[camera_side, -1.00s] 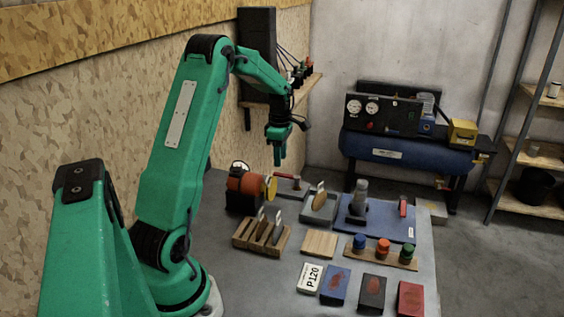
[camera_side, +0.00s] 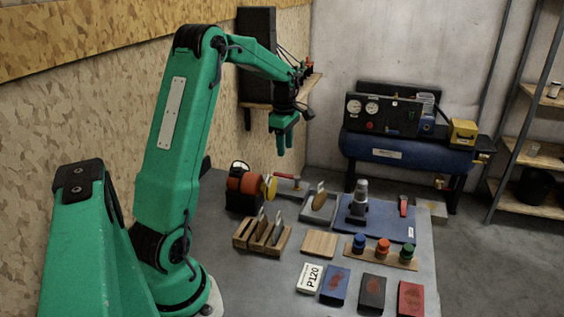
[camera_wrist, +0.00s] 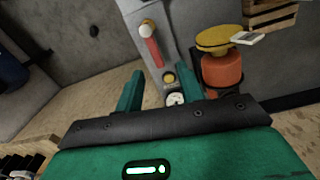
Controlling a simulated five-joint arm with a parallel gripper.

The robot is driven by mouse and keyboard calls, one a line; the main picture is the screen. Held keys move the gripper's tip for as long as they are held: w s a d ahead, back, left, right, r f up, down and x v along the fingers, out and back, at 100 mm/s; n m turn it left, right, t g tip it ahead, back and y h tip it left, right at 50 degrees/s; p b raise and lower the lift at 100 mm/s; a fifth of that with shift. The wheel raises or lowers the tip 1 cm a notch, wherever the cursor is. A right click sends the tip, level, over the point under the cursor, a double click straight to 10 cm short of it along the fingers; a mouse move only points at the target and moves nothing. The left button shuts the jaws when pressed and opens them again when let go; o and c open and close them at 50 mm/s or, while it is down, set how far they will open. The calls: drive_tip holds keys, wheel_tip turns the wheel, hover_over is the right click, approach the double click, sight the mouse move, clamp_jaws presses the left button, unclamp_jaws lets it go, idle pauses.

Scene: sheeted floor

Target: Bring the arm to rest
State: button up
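My green arm is raised over the back of the grey work table (camera_side: 225,265). My gripper (camera_side: 284,150) hangs in the air with its fingers pointing down, well above the table top and touching nothing. In the wrist view my gripper (camera_wrist: 158,88) shows its two green fingers spread apart with nothing between them. Beyond the fingers lie the orange grinder with a yellow disc (camera_wrist: 222,72) and a red-handled tool (camera_wrist: 152,48).
The orange grinder (camera_side: 244,184) stands at the back left of the table. A slotted wooden block (camera_side: 245,235), a blue mat (camera_side: 375,225), a rack of coloured knobs (camera_side: 383,252) and several sanding blocks lie further forward. A chipboard wall (camera_side: 80,120) is at the left.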

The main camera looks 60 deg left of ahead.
drive_tip(key=s+d+r+m+t, duration=0.1)
drive_tip(key=s+d+r+m, duration=0.2)
drive_tip(key=d+r+m, duration=0.45)
drive_tip(key=s+d+r+m+t, duration=0.15)
drive_tip(key=d+m, duration=0.35)
drive_tip(key=d, duration=0.5)
drive_tip(key=s+d+m+t, duration=0.2)
drive_tip(key=s+d+m, duration=0.9)
drive_tip(key=s+m, duration=0.1)
drive_tip(key=shift+s+d+r+m+t, duration=0.15)
drive_tip(key=shift+d+r+m+t, duration=0.05)
drive_tip(key=shift+d+m+t, duration=0.2)
